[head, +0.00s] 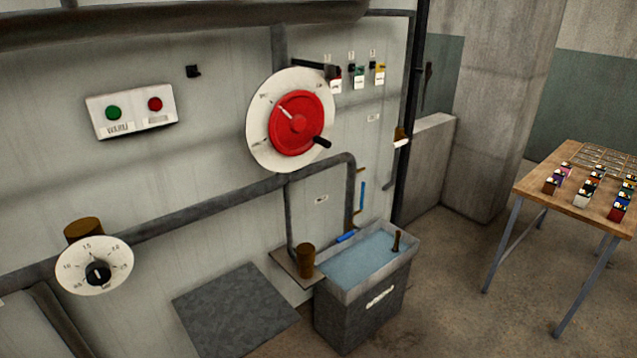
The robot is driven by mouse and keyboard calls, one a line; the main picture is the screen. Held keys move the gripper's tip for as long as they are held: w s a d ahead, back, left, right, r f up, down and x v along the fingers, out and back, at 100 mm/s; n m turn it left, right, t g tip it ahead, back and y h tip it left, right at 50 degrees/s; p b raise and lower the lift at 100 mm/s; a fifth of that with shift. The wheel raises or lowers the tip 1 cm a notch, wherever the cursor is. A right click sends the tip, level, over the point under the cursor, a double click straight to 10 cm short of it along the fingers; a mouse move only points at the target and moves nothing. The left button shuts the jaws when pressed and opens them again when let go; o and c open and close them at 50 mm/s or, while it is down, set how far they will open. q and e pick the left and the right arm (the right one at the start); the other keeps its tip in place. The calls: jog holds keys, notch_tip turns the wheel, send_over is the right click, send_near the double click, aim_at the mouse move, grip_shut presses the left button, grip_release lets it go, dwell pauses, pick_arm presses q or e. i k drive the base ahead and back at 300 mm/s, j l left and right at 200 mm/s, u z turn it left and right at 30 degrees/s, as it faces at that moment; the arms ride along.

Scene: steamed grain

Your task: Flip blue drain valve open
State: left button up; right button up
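Two blue parts show in the head view near the wall pipe. A slim upright blue bar (363,195) is on the wall just right of the pipe's downward run. A short, slanted blue handle (346,237) sits lower, at the back left edge of the water-filled basin (361,305). I cannot tell for certain which of them is the drain valve, or whether it is open. Neither of my grippers is in view.
A large red wheel (297,122) on a white dial is on the wall above the pipe (225,206). A brown cup (304,260) stands on a small ledge left of the basin. A wooden table (530,188) with small coloured items is at right. Floor between is clear.

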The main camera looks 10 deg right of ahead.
aim_at(350, 234)
jog(key=i+l+z, duration=0.1)
jog(key=i+z, duration=0.35)
jog(key=i, duration=0.85)
jog(key=i+l+z, duration=0.15)
jog(key=z, duration=0.2)
jog(key=i+l+z, duration=0.2)
jog(key=z, duration=0.2)
jog(key=l, duration=0.1)
